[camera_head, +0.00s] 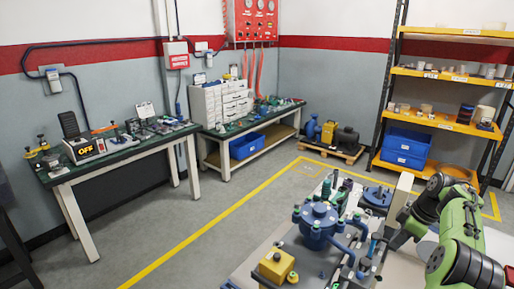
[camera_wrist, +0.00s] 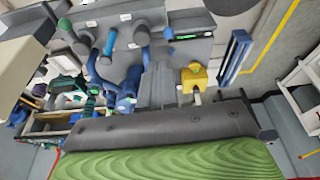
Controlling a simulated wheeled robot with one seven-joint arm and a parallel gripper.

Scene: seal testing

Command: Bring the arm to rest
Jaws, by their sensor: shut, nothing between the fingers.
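My gripper (camera_wrist: 165,126) fills the bottom of the wrist view as a grey bolted bar with a green ribbed part. It is shut and I see nothing held in it. My green and black arm (camera_head: 462,225) is bent at the lower right of the head view, over the near end of the bench. The gripper's fingertips cannot be made out in the head view. In the wrist view, the bench equipment lies beyond the gripper, and I cannot tell how far apart they are.
A blue flanged vessel (camera_head: 318,222) and a yellow block (camera_head: 277,265) stand on the near bench, close to my arm; the yellow piece (camera_wrist: 194,78) also shows in the wrist view. Shelving (camera_head: 440,128) stands behind right. Two worktables line the walls. The floor (camera_head: 215,205) between is clear.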

